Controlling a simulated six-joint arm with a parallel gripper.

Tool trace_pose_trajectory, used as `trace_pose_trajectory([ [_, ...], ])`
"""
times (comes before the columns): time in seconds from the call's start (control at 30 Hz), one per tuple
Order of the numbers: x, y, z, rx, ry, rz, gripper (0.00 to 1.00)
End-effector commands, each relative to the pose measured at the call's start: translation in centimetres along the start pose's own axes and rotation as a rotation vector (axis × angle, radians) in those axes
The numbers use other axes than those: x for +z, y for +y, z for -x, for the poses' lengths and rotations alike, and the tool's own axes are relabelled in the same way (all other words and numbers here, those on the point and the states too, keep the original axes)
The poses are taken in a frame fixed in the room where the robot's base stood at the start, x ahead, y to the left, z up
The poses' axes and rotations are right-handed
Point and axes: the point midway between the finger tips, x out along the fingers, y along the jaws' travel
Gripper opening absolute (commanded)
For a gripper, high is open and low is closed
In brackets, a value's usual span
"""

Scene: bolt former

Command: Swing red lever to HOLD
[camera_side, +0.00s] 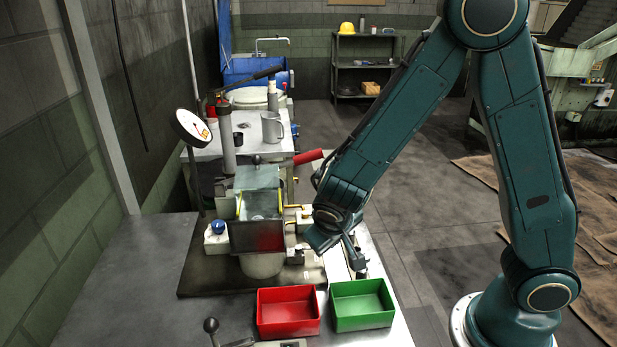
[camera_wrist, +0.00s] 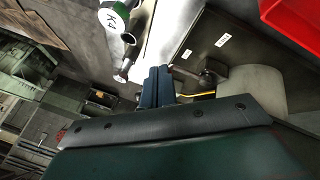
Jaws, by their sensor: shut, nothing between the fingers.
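The red lever (camera_side: 308,158) shows in the side view as a red grip on the upper right of the bolt former (camera_side: 258,203), slanting up to the right. My gripper (camera_side: 358,264) is to the right of the former, lower than the red grip and apart from it, with its fingers pointing down. In the wrist view the gripper's blue fingers (camera_wrist: 157,86) are together with nothing between them. I cannot make out the red lever in the wrist view. No HOLD marking is readable in either view.
A red bin (camera_side: 288,331) and a green bin (camera_side: 362,322) stand in front of the former. A round dial (camera_side: 191,127) stands at its left. Brass-coloured rods stick out from its right side near my wrist. Two white labels (camera_wrist: 204,47) show in the wrist view.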

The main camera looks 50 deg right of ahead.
Motion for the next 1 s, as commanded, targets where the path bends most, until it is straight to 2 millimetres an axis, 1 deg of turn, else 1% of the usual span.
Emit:
trace_pose_trajectory([
  [0.27,0.4,-0.4,0.7,-0.001,0.003,0.002,0.0],
  [0.6,2.1,-1.8,3.3,-0.003,0.002,0.004,0.0],
  [1.0,2.8,0.0,7.5,-0.003,0.002,-0.001,0.0],
])
